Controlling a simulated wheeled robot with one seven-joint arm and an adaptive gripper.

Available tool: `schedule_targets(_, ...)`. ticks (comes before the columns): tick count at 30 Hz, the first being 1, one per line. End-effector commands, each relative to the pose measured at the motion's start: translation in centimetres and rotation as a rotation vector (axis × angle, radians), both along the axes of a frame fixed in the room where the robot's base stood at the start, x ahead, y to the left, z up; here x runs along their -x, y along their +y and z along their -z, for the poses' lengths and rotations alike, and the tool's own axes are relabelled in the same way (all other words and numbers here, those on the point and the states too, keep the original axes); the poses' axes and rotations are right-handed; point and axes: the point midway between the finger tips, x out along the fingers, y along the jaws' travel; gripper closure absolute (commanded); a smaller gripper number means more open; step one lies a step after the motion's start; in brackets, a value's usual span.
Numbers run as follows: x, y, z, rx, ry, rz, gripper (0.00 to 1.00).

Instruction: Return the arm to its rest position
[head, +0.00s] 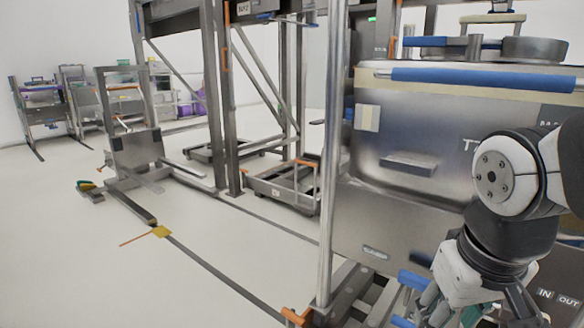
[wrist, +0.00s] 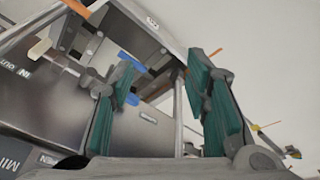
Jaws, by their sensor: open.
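My arm (head: 500,215) comes in from the right edge of the head view, bent downward in front of a large steel bin (head: 450,130). My gripper (wrist: 160,72) shows in the wrist view with its two teal-padded fingers spread apart and nothing between them. In the head view only part of the gripper shows, low at the bottom edge, with its fingertips cut off. The steel bin has a blue bar along its upper edge and also fills the left of the wrist view (wrist: 75,95).
A steel post (head: 335,150) stands left of the bin, with blue and orange parts near its foot. A grey metal frame (head: 228,100) and a low wheeled cart (head: 285,188) stand further back. The pale floor (head: 190,285) is mostly open at left, crossed by a dark rail.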

Motion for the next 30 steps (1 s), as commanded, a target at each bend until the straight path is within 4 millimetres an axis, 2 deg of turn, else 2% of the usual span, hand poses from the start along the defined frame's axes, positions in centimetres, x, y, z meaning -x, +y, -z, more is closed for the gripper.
schedule_targets(1,2.2,0.1,-0.4,-0.011,0.02,0.017,0.57)
schedule_targets(3,5.1,0.4,-0.5,-0.026,0.061,0.039,0.57)
schedule_targets(6,8.4,0.8,-0.6,-0.045,0.111,0.062,0.57)
schedule_targets(15,16.1,1.8,-0.5,-0.088,0.225,0.107,0.57)
schedule_targets(25,14.6,1.7,-5.8,-0.087,0.171,0.099,0.57)
schedule_targets(30,14.1,1.6,-9.7,-0.088,0.133,0.093,0.57)
